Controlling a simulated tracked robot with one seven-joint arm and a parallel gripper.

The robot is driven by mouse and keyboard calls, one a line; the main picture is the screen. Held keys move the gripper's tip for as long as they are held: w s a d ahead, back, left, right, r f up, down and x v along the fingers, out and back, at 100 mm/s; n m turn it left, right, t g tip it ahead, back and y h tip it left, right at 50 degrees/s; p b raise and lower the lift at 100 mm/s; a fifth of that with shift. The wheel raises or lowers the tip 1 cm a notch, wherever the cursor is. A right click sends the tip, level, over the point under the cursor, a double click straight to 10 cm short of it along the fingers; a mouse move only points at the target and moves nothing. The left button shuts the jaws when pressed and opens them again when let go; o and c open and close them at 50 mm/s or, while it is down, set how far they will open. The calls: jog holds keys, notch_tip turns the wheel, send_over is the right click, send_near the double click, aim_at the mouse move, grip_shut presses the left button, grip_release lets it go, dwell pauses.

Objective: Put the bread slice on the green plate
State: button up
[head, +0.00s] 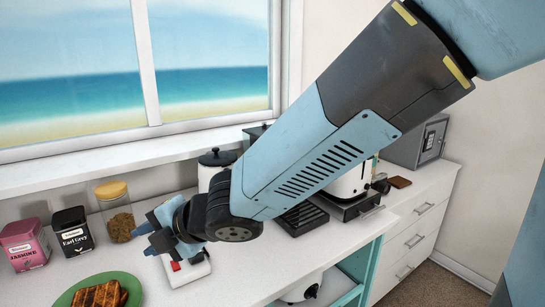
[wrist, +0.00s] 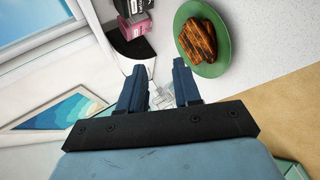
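The green plate (head: 66,299) is on the white counter at the bottom left of the head view, cut off by the frame edge. Browned bread (head: 101,295) with dark grill stripes lies on it; I cannot tell whether it is one slice or two. In the wrist view the plate (wrist: 222,58) and the bread (wrist: 197,41) show at the top, beyond the right finger. My gripper (head: 149,233) is over the counter, to the right of and behind the plate. In the wrist view my gripper's (wrist: 160,67) blue fingers are apart, with nothing visibly held.
A pink tea tin (head: 25,246), a black tea tin (head: 73,233) and a lidded jar (head: 118,213) stand behind the plate. A white item with a red part (head: 188,270) lies below my gripper. A white toaster-like appliance (head: 350,182) is farther right.

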jog(key=w+d+r+m+t+h, duration=0.2)
jog(key=w+d+m, duration=0.3)
jog(key=d, duration=0.4)
jog(key=w+d+r+m+t+h, duration=0.25)
jog(key=w+d+m, duration=0.3)
jog(key=d, duration=0.35)
jog(key=w+d+r+m+t+h, duration=0.1)
jog(key=w+d+m+t+h, duration=0.2)
jog(key=d+m, duration=0.45)
jog(key=s+d+m+g+h, duration=0.1)
jog(key=s+d+m, duration=0.3)
jog(key=d, duration=0.3)
jog(key=s+d+r+m+g+h, duration=0.1)
jog(key=s+d+m+g, duration=0.1)
jog(key=s+d+m, duration=0.2)
jog(key=s+d+m+g+h, duration=0.1)
jog(key=s+d+m, duration=0.3)
jog(key=d, duration=0.7)
jog(key=shift+r+m+g+h, duration=0.2)
jog(key=shift+m+g+h, duration=0.2)
jog(key=shift+m, duration=0.8)
